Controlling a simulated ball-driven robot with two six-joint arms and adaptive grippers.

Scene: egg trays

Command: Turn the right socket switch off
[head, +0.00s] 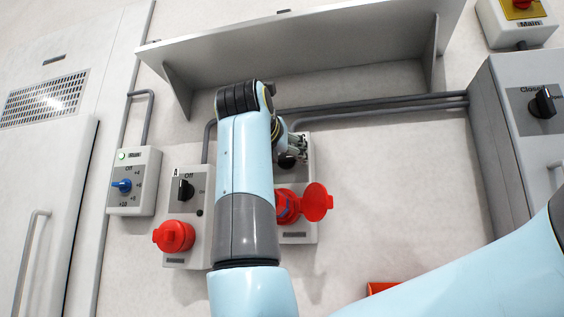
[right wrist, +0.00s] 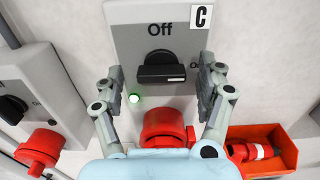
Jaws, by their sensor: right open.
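The right socket box (head: 309,225) is grey, with a red socket (head: 288,207) whose round lid hangs open to the right. In the right wrist view this box (right wrist: 125,30) carries the letter C and "Off" above its black switch knob (right wrist: 161,68). The knob's handle lies horizontal, towards the partly hidden "On" mark at its right. A green lamp (right wrist: 134,98) glows below left. My right gripper (head: 299,146) is open; in the wrist view its fingers (right wrist: 160,82) stand either side of the knob, with gaps. My left gripper is out of view.
Socket box A (head: 186,256) and a blue-knobbed box (head: 131,200) stand to the left. A shelf (head: 300,45) juts out above. A grey cabinet (head: 505,150) stands at the right. A red bin (right wrist: 270,165) with a red plug sits below right.

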